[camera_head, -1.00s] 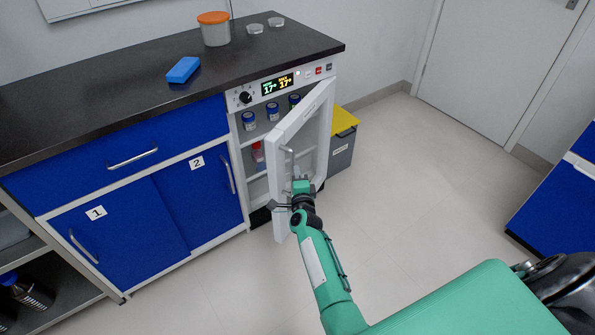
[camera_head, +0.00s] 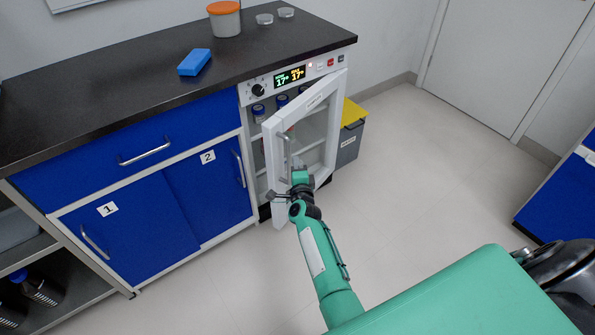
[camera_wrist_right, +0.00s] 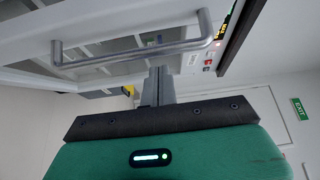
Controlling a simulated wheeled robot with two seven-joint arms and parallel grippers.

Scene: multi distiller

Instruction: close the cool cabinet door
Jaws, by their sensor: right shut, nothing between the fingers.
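The cool cabinet (camera_head: 255,95) stands under the right end of the black counter, with a lit display on its top panel. Its white-framed glass door (camera_head: 328,105) is partly open, its free edge swung out toward me. My right gripper (camera_head: 285,195) is at the lower front of the door, by its grey bar handle (camera_head: 285,155). In the right wrist view its shut, empty fingers (camera_wrist_right: 158,82) are close to the handle (camera_wrist_right: 140,50) and the door face; I cannot tell whether they touch. My left gripper is not in view.
Bottles (camera_head: 259,113) stand on the cabinet shelves behind the door. A grey bin with a yellow lid (camera_head: 352,115) stands just right of the cabinet. Blue cupboards (camera_head: 130,225) are to the left. The floor (camera_head: 430,160) to the right is clear.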

